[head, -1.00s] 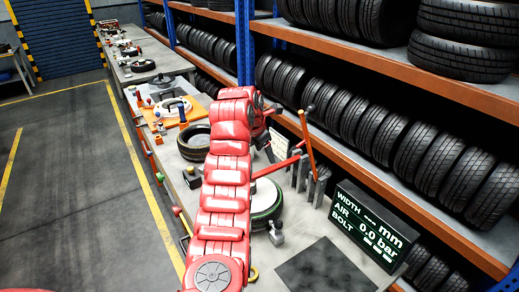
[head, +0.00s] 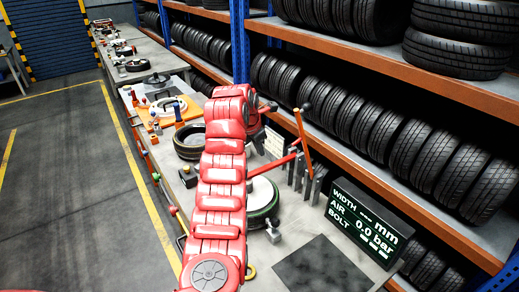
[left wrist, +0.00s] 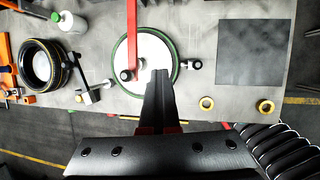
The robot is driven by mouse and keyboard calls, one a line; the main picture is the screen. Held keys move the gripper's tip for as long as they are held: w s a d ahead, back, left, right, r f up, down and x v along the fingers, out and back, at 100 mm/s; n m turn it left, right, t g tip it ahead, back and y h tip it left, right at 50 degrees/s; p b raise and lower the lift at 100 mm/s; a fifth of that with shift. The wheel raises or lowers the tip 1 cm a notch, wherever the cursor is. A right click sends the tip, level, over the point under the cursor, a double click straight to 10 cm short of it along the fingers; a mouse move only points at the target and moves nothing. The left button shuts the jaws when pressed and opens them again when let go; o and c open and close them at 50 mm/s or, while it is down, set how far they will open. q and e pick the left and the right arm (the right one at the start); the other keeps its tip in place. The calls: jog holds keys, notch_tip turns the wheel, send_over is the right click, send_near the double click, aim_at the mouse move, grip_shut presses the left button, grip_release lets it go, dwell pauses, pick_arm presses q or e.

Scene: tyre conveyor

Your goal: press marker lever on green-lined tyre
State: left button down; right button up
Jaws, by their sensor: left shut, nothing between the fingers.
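The green-lined tyre (head: 263,198) lies flat on the grey bench, with a pale disc inside its green ring. My red left arm covers its left side in the head view. In the left wrist view the tyre (left wrist: 168,48) lies in the upper middle. A red lever (left wrist: 131,35) with a dark round end reaches over its left part; the lever also shows in the head view (head: 284,160). My left gripper (left wrist: 160,73) is shut and empty, its tips over the tyre's near part, right of the lever end. Contact cannot be told. My right gripper is not in view.
An orange lever (head: 303,130) stands behind the tyre beside grey upright blocks. A display (head: 366,226) reads 0.0 bar. A dark square mat (head: 320,267) lies right of the tyre. Another tyre (left wrist: 40,63) lies to the left. Tyre racks (head: 380,130) bound the back.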

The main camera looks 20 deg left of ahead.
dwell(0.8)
pick_arm(q)
jog(key=shift+c, duration=2.3)
grip_release()
